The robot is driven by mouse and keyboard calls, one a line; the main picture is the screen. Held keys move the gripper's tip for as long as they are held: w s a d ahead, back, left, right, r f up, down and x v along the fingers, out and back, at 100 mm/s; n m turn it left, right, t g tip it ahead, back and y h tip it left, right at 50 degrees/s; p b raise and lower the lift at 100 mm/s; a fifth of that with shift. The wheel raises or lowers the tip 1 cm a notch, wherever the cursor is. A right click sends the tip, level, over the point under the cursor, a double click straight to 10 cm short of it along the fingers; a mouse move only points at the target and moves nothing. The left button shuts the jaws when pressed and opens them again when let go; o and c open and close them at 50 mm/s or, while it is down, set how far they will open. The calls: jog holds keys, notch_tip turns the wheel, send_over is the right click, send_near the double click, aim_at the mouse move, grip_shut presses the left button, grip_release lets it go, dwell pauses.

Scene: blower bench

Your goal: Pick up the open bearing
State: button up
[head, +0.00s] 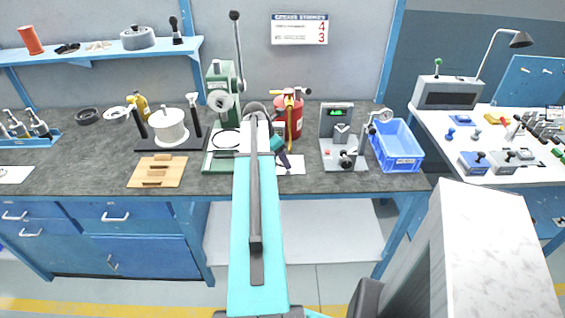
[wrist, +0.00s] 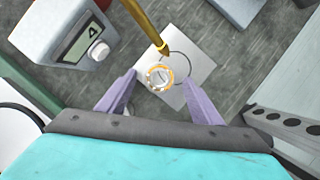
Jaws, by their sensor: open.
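The open bearing (wrist: 160,78) is a small ring with orange-yellow parts around a pale centre. In the wrist view it lies on a white sheet (wrist: 200,62) marked with a thin dark circle, and it overlaps the circle's lower left side. My gripper (wrist: 161,88) is open and empty, with its two purple fingers on either side of the bearing in the picture. I cannot tell whether they touch it or how high they are. In the head view my gripper (head: 281,152) is over the middle of the bench, and the bearing is hidden there.
A brass spout (wrist: 148,28) comes down close beside the bearing. In the head view a red canister (head: 288,122), a green press (head: 222,88) and a blue crate (head: 398,148) are nearby.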

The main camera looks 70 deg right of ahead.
jog(key=c, duration=1.3)
jog(key=shift+r, duration=0.15)
jog(key=shift+r+b, duration=0.6)
jog(key=shift+r, duration=1.1)
jog(key=s+a+b, duration=0.1)
jog(key=s+a, duration=0.1)
jog(key=s, duration=0.2)
jog(key=s+a+r, duration=0.1)
jog(key=s+a, duration=0.2)
jog(key=s, duration=0.2)
jog(key=s+a+b, duration=0.1)
jog(key=s+a, duration=0.2)
jog(key=s, duration=0.1)
jog(key=shift+s+a+r+b, duration=0.1)
jog(key=shift+s+r+b, duration=0.1)
jog(key=shift+s+b, duration=0.15)
